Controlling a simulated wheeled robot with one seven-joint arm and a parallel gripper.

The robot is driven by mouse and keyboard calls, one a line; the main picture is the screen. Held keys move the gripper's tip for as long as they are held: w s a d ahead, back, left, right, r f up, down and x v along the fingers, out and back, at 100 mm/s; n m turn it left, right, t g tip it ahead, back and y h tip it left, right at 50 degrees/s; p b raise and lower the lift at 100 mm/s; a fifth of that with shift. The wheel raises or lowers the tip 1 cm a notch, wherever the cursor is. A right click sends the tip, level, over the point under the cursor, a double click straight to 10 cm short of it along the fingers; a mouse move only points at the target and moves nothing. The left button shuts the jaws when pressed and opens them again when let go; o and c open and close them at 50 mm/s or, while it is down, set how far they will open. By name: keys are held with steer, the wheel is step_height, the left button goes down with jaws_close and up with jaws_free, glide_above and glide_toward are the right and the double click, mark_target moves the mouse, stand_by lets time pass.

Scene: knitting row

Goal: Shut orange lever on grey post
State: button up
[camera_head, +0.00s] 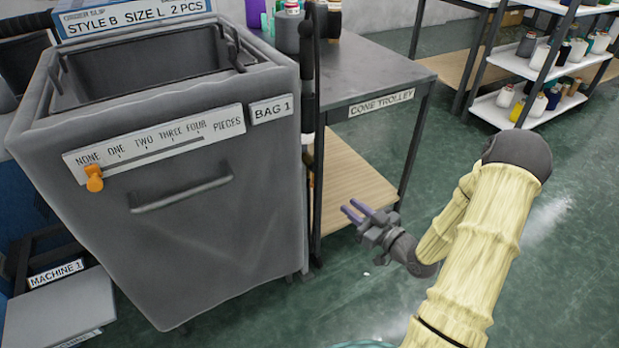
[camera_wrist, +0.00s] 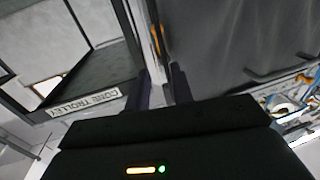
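My gripper (camera_head: 356,210) is at the right of the grey bag in the head view, in front of the cone trolley. Its two purple-tipped fingers are apart with nothing between them. The wrist view also shows the fingers (camera_wrist: 163,88) parted. Beyond the fingertips in that view is a narrow orange part (camera_wrist: 157,38) between the trolley and the dark bag side; I cannot tell its full shape or position. A dark upright post (camera_head: 309,70) stands between bag and trolley in the head view. No orange lever is clearly visible on it there.
The grey bag cart (camera_head: 230,225) fills the left, with an orange slider knob (camera_head: 94,178) at NONE. The cone trolley (camera_head: 370,75) stands behind my gripper. Shelves with cones (camera_head: 520,110) are at the back right. Green floor is clear around my arm.

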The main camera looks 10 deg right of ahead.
mark_target(314, 177)
steer(key=shift+a, duration=0.1)
steer(key=b+x, duration=0.4)
steer(key=x, duration=1.3)
steer(key=shift+w, duration=0.15)
steer(key=shift+f, duration=0.1)
jaws_close()
